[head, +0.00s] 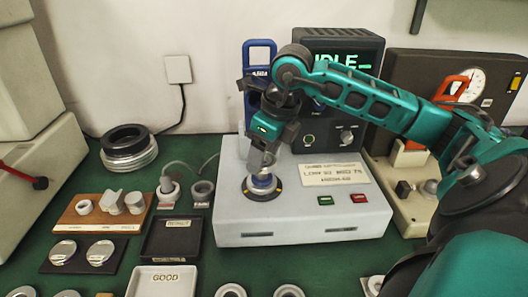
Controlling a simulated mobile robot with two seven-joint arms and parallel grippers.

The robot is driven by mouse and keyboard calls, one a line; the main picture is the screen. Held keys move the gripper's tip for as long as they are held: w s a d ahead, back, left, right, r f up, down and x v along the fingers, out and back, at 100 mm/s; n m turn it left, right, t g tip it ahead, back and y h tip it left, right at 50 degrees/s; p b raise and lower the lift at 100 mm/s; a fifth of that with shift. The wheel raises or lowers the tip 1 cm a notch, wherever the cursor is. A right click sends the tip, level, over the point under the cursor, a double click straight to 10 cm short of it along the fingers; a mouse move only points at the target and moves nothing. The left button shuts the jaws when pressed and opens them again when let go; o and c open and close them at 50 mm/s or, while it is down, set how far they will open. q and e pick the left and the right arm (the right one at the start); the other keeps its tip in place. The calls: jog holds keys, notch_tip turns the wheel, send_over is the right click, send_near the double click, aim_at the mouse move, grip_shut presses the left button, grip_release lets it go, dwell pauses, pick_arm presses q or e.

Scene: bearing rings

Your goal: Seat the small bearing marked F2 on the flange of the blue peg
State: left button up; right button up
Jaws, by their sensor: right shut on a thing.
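My right gripper (263,169) comes in from the right and points down over the white tester box (300,228). Its fingers are shut on a small metal ring (262,181), which I take to be the small bearing; no F2 mark is readable. The ring is at the blue peg, just above a dark round base with a yellowish edge (274,196). The fingers and ring hide most of the peg, and I cannot tell whether the ring touches the flange. My left gripper is not in view.
A dark display (340,60) and a dial gauge unit (470,85) stand behind. A black tray (154,255), a white GOOD tray (135,285) and a wooden board (70,222) with metal parts lie at left. Several rings lie along the front. Green mat (200,262) is free between.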

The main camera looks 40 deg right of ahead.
jog(key=shift+r, duration=0.25)
jog(key=o, duration=1.3)
jog(key=shift+r, duration=0.1)
jog(key=shift+r, duration=0.35)
jog(key=p+v, duration=0.1)
jog(key=v, duration=1.1)
jog(key=shift+s+p, duration=0.2)
jog(key=shift+p, duration=0.15)
